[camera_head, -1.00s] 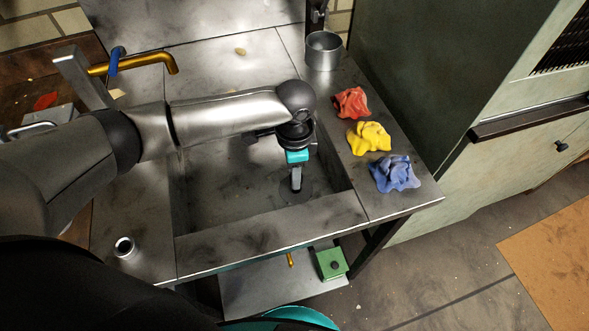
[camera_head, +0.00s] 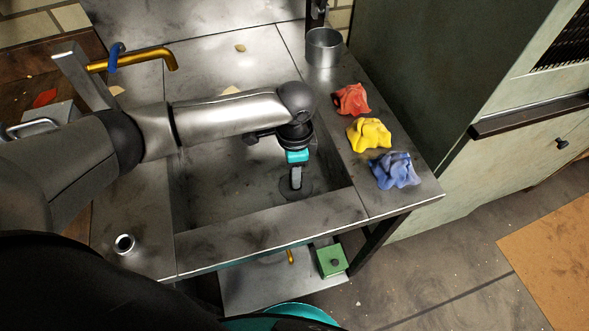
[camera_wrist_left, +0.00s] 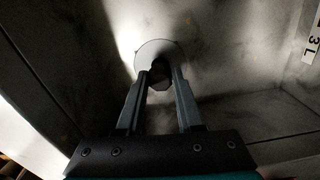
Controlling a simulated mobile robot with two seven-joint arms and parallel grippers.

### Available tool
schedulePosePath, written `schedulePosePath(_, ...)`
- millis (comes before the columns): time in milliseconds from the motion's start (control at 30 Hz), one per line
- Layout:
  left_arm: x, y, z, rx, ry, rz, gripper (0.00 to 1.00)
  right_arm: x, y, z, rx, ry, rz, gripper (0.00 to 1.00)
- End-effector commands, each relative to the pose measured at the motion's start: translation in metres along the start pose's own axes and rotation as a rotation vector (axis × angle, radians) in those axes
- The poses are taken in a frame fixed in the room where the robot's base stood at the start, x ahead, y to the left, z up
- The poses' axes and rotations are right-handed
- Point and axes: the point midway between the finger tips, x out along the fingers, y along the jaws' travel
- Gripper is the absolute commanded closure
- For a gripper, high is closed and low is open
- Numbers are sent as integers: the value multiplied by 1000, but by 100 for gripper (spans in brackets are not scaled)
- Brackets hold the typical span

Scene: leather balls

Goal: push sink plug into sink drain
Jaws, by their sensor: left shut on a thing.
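The sink plug shows in the left wrist view as a dark knob (camera_wrist_left: 160,74) between the fingers, with a grey round disc (camera_wrist_left: 148,49) just behind it. In the head view a dark round disc (camera_head: 306,190) lies around the fingertips, low in the sink (camera_head: 215,200). My left gripper (camera_head: 296,186) points down into the sink's right half, shut on the plug's knob; its fingers also show in the left wrist view (camera_wrist_left: 160,78). I cannot make out the drain opening separately, nor whether the plug is seated. My right gripper is not in view.
A brass tap (camera_head: 140,59) is at the back left.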

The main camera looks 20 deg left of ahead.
Motion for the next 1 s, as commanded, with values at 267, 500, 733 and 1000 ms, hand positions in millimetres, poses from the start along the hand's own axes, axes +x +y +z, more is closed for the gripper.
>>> schedulePosePath(267,4,1,0,1,1,2,100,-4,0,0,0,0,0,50)
schedulePosePath(500,6,0,0,0,0,0,100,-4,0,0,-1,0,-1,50)
schedulePosePath(733,6,0,0,0,0,0,100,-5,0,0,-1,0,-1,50)
schedulePosePath(1000,5,0,0,-1,0,0,100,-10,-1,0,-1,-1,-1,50)
